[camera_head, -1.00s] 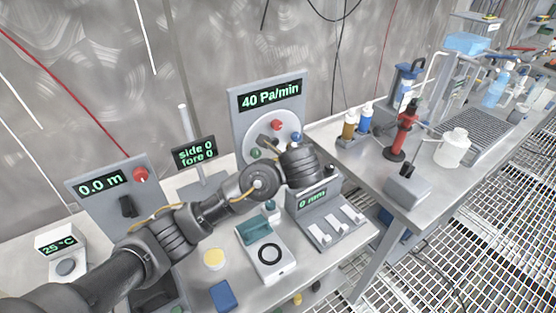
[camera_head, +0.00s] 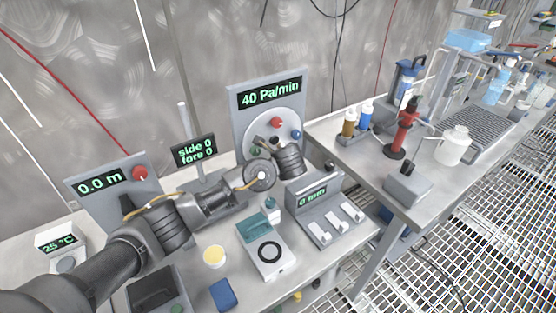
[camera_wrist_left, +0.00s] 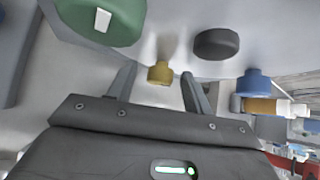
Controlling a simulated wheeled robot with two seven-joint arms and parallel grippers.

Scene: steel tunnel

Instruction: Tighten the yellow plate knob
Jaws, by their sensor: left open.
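The yellow plate knob (camera_wrist_left: 160,73) shows small and mustard-coloured in the left wrist view, on the pale round plate (camera_head: 286,122). My left gripper (camera_wrist_left: 158,75) is open, its two fingers on either side of the knob in that picture with a gap on both sides. I cannot tell how near the fingertips are in depth. In the head view my left gripper (camera_head: 267,146) is in front of the plate's lower part, and I cannot make out the yellow knob there. My right gripper is not in view.
The plate also bears a red knob (camera_head: 277,122), a blue knob (camera_head: 295,135), a green knob (camera_wrist_left: 100,20) and a black knob (camera_wrist_left: 217,43). The display (camera_head: 270,93) above reads 40 Pa/min. A switch box (camera_head: 325,215) stands below right of the gripper.

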